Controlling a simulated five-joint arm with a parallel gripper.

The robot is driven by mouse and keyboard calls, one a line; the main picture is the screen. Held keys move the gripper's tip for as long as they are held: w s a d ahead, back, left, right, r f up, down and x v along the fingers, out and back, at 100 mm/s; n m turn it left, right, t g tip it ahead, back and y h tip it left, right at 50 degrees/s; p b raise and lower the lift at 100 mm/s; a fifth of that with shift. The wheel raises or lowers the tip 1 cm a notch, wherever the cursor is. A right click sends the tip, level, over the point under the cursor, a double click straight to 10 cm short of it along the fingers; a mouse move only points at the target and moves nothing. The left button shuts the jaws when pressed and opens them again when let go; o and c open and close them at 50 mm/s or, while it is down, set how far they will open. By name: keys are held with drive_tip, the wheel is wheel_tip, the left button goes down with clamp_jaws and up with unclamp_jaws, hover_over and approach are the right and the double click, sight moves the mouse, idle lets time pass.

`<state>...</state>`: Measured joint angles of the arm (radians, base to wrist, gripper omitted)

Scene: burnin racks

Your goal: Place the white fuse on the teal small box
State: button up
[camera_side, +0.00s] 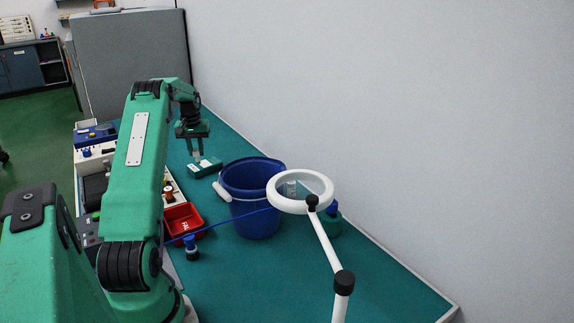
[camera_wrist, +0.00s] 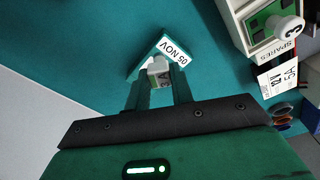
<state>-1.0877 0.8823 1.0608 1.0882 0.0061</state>
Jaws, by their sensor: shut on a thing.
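My gripper (camera_side: 196,148) points down near the far part of the teal bench and is shut on the white fuse. In the wrist view, the fuse (camera_wrist: 158,72) sits between the fingertips (camera_wrist: 158,86) and shows part of a "3 A" marking. In the side view, the teal small box (camera_side: 206,167) is directly below and slightly right of my fingertips. The fuse overlaps the box in the wrist view; I cannot tell whether they touch.
A blue bucket (camera_side: 250,201) stands right of the box, with a white ring lamp (camera_side: 300,204) nearer the camera. A red bin (camera_side: 184,219) and a blue-capped bottle (camera_side: 190,248) are nearer. A "SPARES" container (camera_wrist: 254,28) is at the wrist view's upper right.

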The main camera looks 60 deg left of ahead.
drive_tip(key=shift+f, duration=1.15)
drive_tip(key=shift+f, duration=0.15)
drive_tip(key=o, duration=1)
drive_tip(key=shift+s+d+r, duration=0.1)
drive_tip(key=shift+d+r, duration=0.1)
drive_tip(key=shift+r, duration=1.85)
drive_tip(key=shift+s+d+r, duration=0.1)
drive_tip(key=shift+d+r, duration=0.1)
drive_tip(key=shift+r, duration=1.85)
drive_tip(key=shift+s+d+r, duration=0.1)
drive_tip(key=shift+d+r, duration=0.1)
drive_tip(key=shift+r, duration=1.85)
